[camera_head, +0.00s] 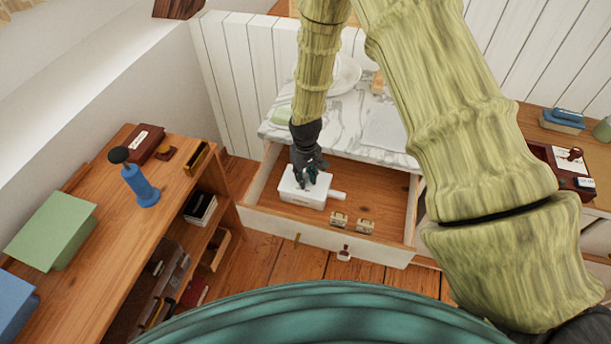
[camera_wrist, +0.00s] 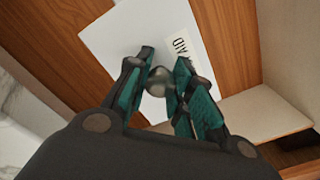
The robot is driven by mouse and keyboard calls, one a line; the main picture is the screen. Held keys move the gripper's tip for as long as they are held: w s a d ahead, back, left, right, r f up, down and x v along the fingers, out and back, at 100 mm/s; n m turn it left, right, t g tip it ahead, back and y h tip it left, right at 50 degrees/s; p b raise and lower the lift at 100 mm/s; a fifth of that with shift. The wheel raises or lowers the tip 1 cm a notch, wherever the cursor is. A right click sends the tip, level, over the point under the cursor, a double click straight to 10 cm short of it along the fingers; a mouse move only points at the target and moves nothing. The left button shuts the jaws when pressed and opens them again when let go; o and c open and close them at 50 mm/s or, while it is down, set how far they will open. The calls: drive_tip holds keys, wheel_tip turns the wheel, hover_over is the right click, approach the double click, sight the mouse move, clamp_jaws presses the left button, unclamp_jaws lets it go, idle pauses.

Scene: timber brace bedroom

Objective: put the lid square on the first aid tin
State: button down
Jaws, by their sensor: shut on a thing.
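The white first aid tin (camera_head: 303,199) is in the open drawer, towards its left side. My gripper (camera_head: 309,180) is directly above it, pointing down. In the wrist view my gripper (camera_wrist: 165,66) is shut on a small grey knob (camera_wrist: 158,82) on a flat white lid (camera_wrist: 112,42). My fingers hide part of the top. I cannot tell whether the lid rests square on the tin or is slightly off it.
The wooden drawer (camera_head: 384,194) stands open under a marble top (camera_head: 345,125). A white cylinder (camera_head: 339,196) lies right beside the tin. Two small boxes, one here (camera_head: 338,219) and one here (camera_head: 366,227), sit near the drawer front. The drawer's right side is clear. A wooden shelf unit (camera_head: 105,215) stands left.

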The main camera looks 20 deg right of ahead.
drive_tip(key=c, duration=1.2)
unclamp_jaws()
drive_tip(key=shift+o, duration=0.2)
drive_tip(key=o, duration=0.5)
drive_tip(key=shift+c, duration=0.2)
drive_tip(key=shift+r, duration=0.15)
drive_tip(key=shift+r+p, duration=2.3)
drive_tip(key=shift+r, duration=1.05)
